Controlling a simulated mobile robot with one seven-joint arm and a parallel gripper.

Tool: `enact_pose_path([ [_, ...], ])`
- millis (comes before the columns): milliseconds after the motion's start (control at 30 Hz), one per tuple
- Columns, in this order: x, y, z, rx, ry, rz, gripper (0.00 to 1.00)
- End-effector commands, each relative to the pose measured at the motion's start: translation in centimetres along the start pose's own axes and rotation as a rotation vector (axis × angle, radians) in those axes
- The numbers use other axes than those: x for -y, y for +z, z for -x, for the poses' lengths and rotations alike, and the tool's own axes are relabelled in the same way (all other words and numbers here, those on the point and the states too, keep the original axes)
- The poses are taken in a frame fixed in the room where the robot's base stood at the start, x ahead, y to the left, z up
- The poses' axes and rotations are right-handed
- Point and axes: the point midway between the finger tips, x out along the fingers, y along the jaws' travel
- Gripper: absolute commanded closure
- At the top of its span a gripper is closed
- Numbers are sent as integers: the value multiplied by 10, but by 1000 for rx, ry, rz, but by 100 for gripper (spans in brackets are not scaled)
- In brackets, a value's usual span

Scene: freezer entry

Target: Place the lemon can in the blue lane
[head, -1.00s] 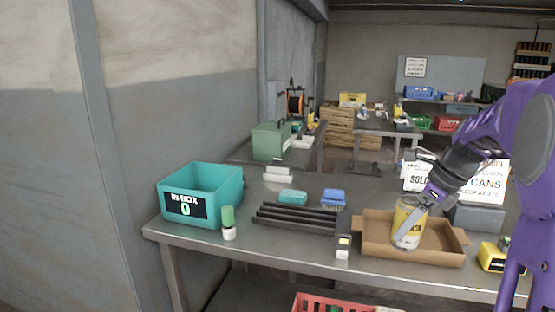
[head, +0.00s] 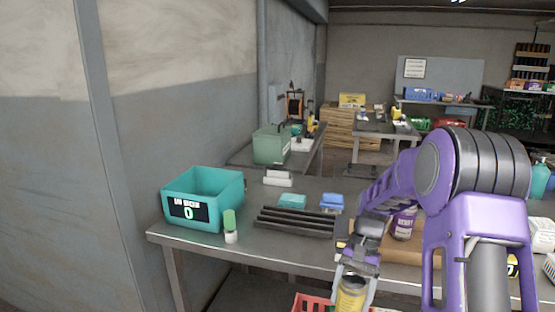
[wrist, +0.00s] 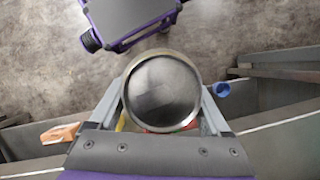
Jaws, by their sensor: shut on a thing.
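In the wrist view the can's round metal top (wrist: 160,92) sits between both fingers. A dark rack of long bars (head: 293,222) lies on the table, up and left of the can. A blue block (head: 332,202) and a teal block (head: 292,201) stand behind it. I cannot tell which lane is blue.
A purple-labelled berry can (head: 403,223) stands by the cardboard tray (head: 400,252), mostly hidden by my arm. A red crate (head: 307,303) is below the table edge.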

Motion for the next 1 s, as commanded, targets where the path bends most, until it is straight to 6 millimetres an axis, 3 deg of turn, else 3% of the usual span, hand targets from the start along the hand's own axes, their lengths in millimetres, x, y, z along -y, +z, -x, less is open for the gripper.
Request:
enact_pose_path([
  [100,9,11,-25,2,107,253,100],
  [300,14,18,-48,-1,206,496,100],
  [1000,14,18,-51,-3,221,535,100],
])
